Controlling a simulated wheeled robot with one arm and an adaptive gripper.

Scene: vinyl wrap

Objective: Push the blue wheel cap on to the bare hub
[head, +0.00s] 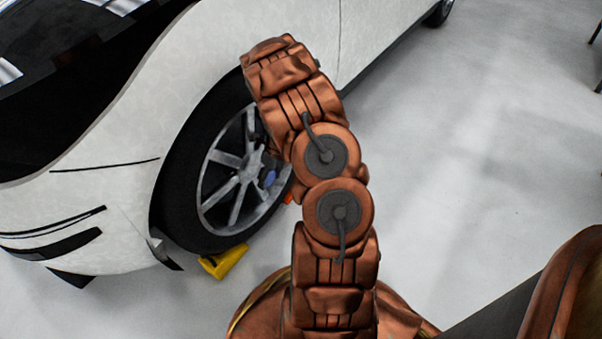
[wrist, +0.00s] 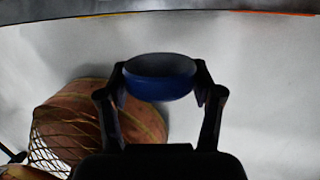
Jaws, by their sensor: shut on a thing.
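The blue wheel cap (wrist: 160,84) is held between the two fingers of my gripper (wrist: 160,88) in the wrist view. It also shows in the head view as a small blue patch (head: 268,178) in front of the wheel, beside my arm. The wheel (head: 232,180) has a black tyre and silver spokes. Its hub (head: 249,175) at the spokes' centre is just left of the cap. In the head view the cap looks close to the hub, but I cannot tell the gap. My arm hides the wheel's right part and most of the gripper.
A white car (head: 100,200) carries the wheel. A yellow chock (head: 224,262) lies on the floor by the tyre. A small orange thing (head: 288,198) shows beside my arm. The grey floor (head: 460,140) to the right is clear.

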